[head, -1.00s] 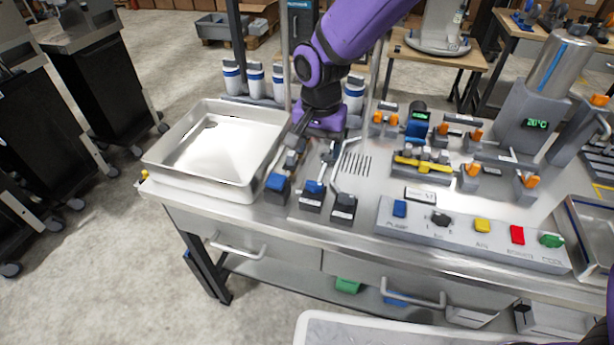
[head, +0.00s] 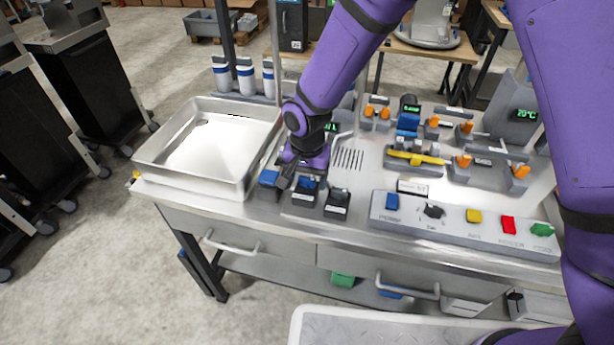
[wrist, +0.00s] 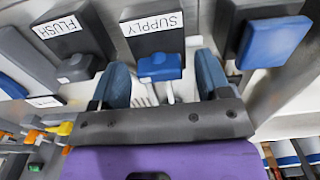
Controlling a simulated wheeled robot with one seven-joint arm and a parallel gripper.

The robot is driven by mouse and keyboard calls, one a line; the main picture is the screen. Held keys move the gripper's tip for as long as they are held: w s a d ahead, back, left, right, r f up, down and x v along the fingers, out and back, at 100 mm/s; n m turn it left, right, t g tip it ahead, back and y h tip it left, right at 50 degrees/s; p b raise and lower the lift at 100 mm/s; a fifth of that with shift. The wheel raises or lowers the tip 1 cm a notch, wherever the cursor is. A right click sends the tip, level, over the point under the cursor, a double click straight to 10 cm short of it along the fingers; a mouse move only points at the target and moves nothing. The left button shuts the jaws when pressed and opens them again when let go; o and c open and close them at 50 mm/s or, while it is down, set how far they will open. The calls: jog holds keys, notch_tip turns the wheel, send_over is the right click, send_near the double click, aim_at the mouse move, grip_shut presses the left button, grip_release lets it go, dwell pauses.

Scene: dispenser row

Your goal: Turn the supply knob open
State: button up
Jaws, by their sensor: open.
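The supply knob (wrist: 160,67) is a blue handle on a dark block labelled SUPPLY. In the head view it is the blue-topped middle block (head: 307,184) of three at the table's front left. My gripper (wrist: 162,78) is open, its two blue-grey fingers apart and empty. In the wrist view the knob shows between the fingertips, slightly beyond them; I cannot tell whether either finger touches it. In the head view my gripper (head: 294,173) points down just behind the blocks, and its fingers are partly hard to make out.
A FLUSH block with a dark knob (wrist: 76,68) stands on one side of the supply block, another blue-handled block (wrist: 272,42) on the other. A steel tray (head: 152,160) is to the left. A grey button panel (head: 455,228) lies to the right.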

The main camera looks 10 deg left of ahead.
jog(key=shift+c, duration=0.4)
jog(key=c, duration=0.8)
jog(key=shift+c, duration=0.2)
jog(key=shift+n, duration=0.3)
jog(key=n, duration=0.3)
jog(key=shift+n, duration=0.3)
jog(key=n, duration=0.4)
jog(key=shift+n, duration=0.3)
jog(key=n, duration=0.4)
jog(key=shift+n, duration=2.5)
